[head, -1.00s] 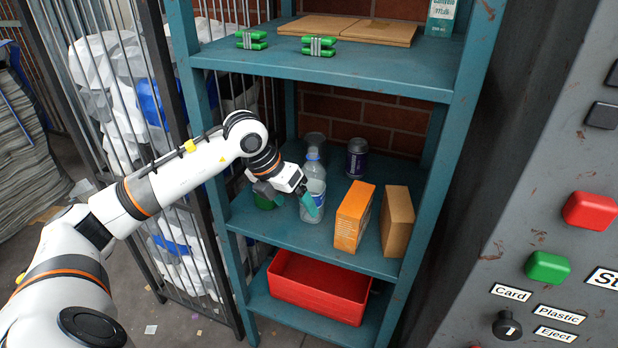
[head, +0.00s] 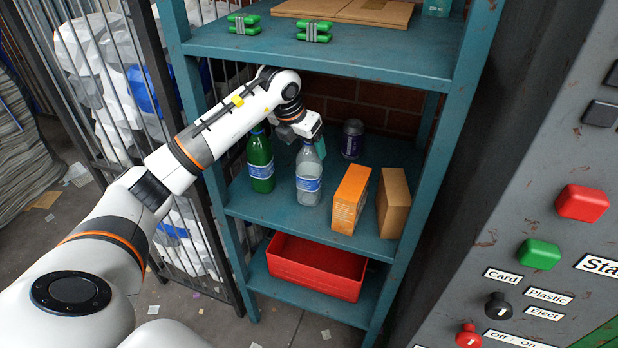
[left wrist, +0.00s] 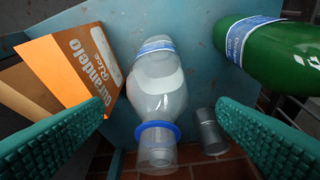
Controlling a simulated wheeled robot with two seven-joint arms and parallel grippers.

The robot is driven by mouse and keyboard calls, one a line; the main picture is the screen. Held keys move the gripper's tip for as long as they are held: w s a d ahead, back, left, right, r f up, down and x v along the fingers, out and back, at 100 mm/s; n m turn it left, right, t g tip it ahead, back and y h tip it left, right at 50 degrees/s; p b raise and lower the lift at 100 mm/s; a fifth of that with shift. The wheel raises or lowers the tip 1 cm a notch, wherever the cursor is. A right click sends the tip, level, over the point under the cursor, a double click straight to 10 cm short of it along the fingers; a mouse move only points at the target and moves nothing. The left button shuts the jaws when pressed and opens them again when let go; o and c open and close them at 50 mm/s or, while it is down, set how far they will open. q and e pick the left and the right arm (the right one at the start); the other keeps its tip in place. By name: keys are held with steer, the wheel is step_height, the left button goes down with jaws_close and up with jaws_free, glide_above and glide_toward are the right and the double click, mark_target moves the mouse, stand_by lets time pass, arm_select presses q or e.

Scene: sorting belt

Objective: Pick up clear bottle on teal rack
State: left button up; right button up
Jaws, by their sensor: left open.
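The clear bottle (head: 309,172), with a blue-and-white label, stands upright on the middle shelf of the teal rack (head: 284,210). My left gripper (head: 308,143) is open and empty at the height of the bottle's neck, close to its top. In the left wrist view, which is turned upside down, the clear bottle (left wrist: 155,85) with its blue neck ring lies between the two teal fingers (left wrist: 160,110) in the picture, with gaps on both sides. Whether a finger touches it cannot be told. My right gripper is out of view.
A green bottle (head: 260,162) stands close left of the clear one. An orange box (head: 350,198) and a brown box (head: 392,203) stand to its right, a dark can (head: 352,139) behind. A grey can (left wrist: 208,132) shows behind the bottle.

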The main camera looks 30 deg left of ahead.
arm_select(q)
steer(key=w+f, duration=0.2)
steer(key=f, duration=0.1)
steer(key=shift+w, duration=0.25)
steer(key=shift+r, duration=0.1)
steer(key=shift+c, duration=0.5)
steer(key=c, duration=1.2)
